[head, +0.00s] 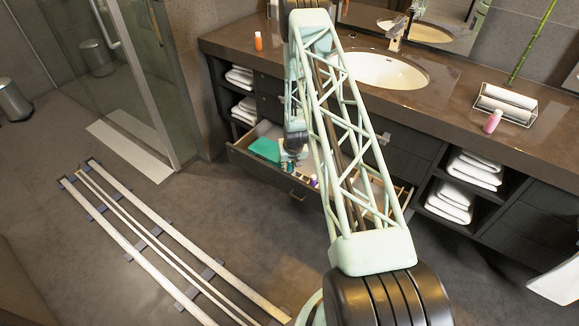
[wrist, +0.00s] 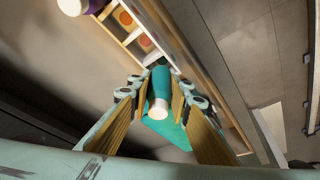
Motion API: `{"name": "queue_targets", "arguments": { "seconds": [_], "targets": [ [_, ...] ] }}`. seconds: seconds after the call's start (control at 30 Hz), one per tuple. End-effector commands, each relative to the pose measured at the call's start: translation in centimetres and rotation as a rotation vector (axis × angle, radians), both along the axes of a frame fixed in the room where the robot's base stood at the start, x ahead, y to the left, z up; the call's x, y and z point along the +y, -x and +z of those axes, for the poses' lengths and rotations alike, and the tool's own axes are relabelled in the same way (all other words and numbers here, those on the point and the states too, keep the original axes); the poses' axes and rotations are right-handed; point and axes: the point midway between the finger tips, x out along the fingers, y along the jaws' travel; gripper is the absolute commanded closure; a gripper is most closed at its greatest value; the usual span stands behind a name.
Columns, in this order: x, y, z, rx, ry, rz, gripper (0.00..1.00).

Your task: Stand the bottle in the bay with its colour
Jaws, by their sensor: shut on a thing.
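A teal bottle (wrist: 161,82) with a white cap is between the pads of my gripper (wrist: 158,92) in the wrist view, its cap toward the camera. My gripper is shut on it. In the head view my gripper (head: 293,152) is over the open drawer (head: 240,152), and the held bottle is too small and covered to make out clearly. In the wrist view, wooden bays (wrist: 112,30) with orange and red colour patches lie beyond the gripper at the upper left. A bay with a teal patch cannot be made out.
A teal cloth-like item (head: 265,148) lies in the drawer's left part. A purple bottle (head: 314,181) stands in the drawer. An orange bottle (head: 258,41) and a pink bottle (head: 493,121) stand on the counter, near the sink (head: 385,70) and towel rack (head: 505,104).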

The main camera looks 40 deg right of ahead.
Motion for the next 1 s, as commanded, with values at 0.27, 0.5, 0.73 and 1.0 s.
{"name": "queue_targets", "arguments": {
  "seconds": [0.27,0.5,0.73,1.0],
  "targets": [
    [-0.01,-0.01,0.03,0.0,0.0,0.0,0.92],
    [-0.01,-0.01,-0.08,0.0,0.0,0.0,0.92],
    [-0.01,-0.02,-0.36,0.0,0.0,0.0,0.92],
    [-0.01,-0.01,-0.69,0.0,0.0,0.0,0.92]
  ]
}}
